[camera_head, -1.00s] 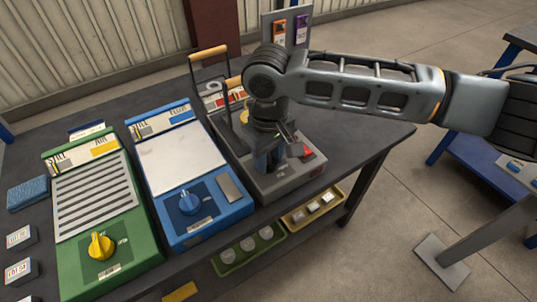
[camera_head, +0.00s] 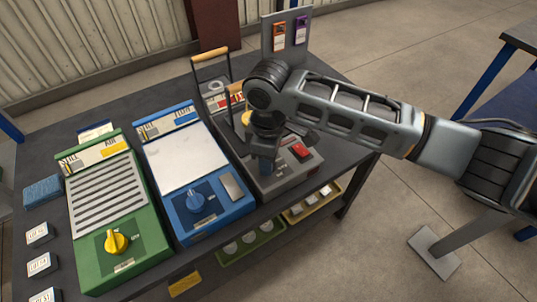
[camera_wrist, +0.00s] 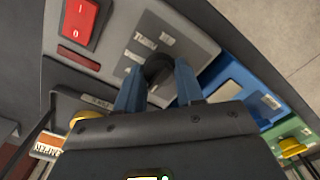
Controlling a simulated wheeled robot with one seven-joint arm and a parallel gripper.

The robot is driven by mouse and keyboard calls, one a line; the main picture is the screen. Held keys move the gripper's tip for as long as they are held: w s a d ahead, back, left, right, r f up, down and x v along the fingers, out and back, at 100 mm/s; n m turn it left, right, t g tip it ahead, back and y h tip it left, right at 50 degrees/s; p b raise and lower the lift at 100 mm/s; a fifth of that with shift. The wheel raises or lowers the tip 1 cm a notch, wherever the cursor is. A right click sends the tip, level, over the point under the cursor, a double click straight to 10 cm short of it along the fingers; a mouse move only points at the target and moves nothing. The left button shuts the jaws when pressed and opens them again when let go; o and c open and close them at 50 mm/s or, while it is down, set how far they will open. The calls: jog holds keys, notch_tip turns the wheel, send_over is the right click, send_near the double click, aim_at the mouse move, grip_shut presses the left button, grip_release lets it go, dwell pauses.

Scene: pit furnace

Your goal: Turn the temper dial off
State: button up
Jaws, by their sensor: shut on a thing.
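The temper dial is a dark round knob (camera_wrist: 159,68) on the sloped grey front of a grey unit (camera_head: 312,165). My gripper (camera_wrist: 158,80) is shut on the knob, one blue finger on each side, in the wrist view. In the head view my gripper (camera_head: 264,165) comes down on the front of the grey unit, and hides the knob. Small labels (camera_wrist: 146,42) sit on the panel around the knob; their words are too blurred to read surely. A tag reading TEMPER (camera_wrist: 47,147) shows at the lower left of the wrist view.
A red rocker switch (camera_head: 301,151) is close by on the grey unit. A handled black frame (camera_head: 210,65) rises behind it. The blue unit with a blue knob (camera_head: 195,201) and the green unit with a yellow knob (camera_head: 116,242) stand to the left. Trays (camera_head: 250,243) hang below.

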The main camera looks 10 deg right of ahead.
dwell(0.4)
jog(key=o, duration=1)
jog(key=shift+o, duration=0.2)
jog(key=shift+r, duration=3.95)
